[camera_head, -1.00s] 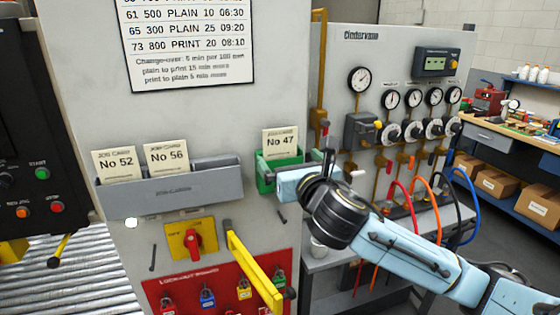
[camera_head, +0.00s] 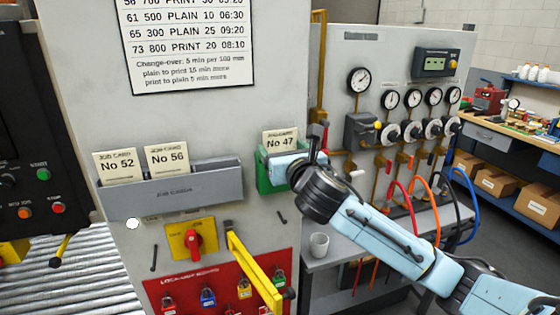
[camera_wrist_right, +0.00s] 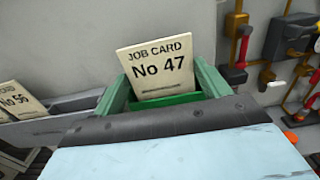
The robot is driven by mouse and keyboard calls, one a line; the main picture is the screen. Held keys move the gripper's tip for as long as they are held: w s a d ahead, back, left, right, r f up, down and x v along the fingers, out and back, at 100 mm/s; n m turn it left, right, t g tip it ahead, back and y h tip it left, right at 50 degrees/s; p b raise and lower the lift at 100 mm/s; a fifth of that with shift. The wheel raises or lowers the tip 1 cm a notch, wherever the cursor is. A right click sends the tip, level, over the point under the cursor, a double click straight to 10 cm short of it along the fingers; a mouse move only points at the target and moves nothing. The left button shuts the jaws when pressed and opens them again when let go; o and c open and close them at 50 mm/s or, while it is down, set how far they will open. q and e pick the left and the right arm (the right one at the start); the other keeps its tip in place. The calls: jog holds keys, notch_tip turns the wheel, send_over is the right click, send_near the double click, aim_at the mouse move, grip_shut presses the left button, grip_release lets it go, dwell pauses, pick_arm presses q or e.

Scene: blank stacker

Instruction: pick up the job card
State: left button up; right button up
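Job card No 47 (camera_head: 280,138) stands upright in the green holder (camera_head: 263,176) on the grey cabinet. In the right wrist view, the card (camera_wrist_right: 157,68) rises from the green holder (camera_wrist_right: 207,78), slightly tilted in the picture. Cards No 52 (camera_head: 117,167) and No 56 (camera_head: 168,160) stand in the grey rack to the left. My right gripper (camera_head: 287,166) is right in front of the green holder, below the card's printed number, and covers part of the holder. Its fingertips are hidden, so I cannot tell whether it touches the card. My left gripper is out of view.
The grey card rack (camera_head: 175,190) is left of the holder. A yellow bar (camera_head: 252,272) sticks out below, near the red lockout board (camera_head: 200,285). A gauge panel (camera_head: 400,70) with valves and coloured hoses stands to the right, with a cup (camera_head: 319,245) on the shelf.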

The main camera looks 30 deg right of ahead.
jog(key=c, duration=0.5)
jog(key=shift+o, duration=0.2)
